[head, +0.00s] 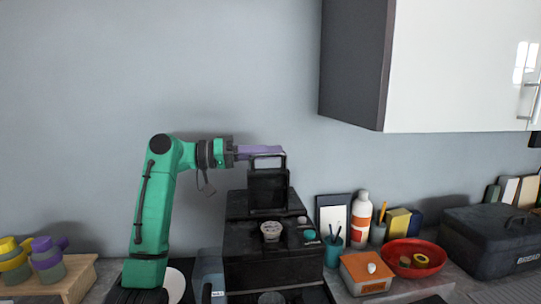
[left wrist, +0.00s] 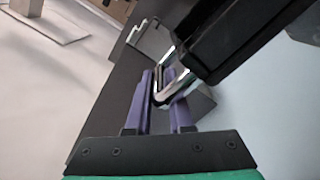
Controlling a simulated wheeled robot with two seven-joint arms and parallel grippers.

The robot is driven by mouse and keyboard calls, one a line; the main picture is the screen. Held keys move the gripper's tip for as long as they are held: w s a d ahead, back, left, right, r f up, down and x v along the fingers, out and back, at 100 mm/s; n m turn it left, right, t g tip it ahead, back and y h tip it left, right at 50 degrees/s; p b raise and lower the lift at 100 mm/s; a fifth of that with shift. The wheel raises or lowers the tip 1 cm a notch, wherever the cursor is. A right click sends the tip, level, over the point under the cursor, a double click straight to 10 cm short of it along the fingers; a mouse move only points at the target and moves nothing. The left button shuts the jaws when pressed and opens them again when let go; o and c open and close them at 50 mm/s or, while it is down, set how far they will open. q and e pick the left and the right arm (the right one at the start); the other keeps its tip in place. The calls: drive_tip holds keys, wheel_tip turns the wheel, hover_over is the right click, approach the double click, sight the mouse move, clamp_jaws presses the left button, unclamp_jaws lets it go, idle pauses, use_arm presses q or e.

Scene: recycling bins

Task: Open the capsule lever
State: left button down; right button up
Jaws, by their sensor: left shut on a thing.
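The capsule lever (head: 268,188), a black flap with a looped metal handle, stands upright at the back of the black coffee machine (head: 262,245). My left gripper (head: 268,151) reaches in from the left, its purple fingers at the top of the handle. In the left wrist view the purple fingers (left wrist: 165,82) are shut on the shiny handle bar of the lever (left wrist: 178,88). A pale capsule (head: 271,231) sits in the top of the machine, in front of the raised lever. My right gripper is not in view.
A white wall cabinet (head: 455,65) overhangs the right side. Right of the machine stand a white bottle (head: 361,222), a teal pen cup (head: 334,252), an orange box (head: 367,273) and a red bowl (head: 414,251). Yellow and purple cups sit on a wooden stand (head: 72,285) at left.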

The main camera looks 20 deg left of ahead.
use_arm(q)
drive_tip(key=shift+w+a+f, duration=0.15)
drive_tip(key=shift+w+a, duration=0.05)
drive_tip(key=shift+w, duration=0.15)
drive_tip(key=c, duration=1)
unclamp_jaws()
drive_tip(key=shift+o, duration=1)
drive_tip(key=shift+w+a, duration=0.1)
drive_tip(key=shift+a, duration=0.05)
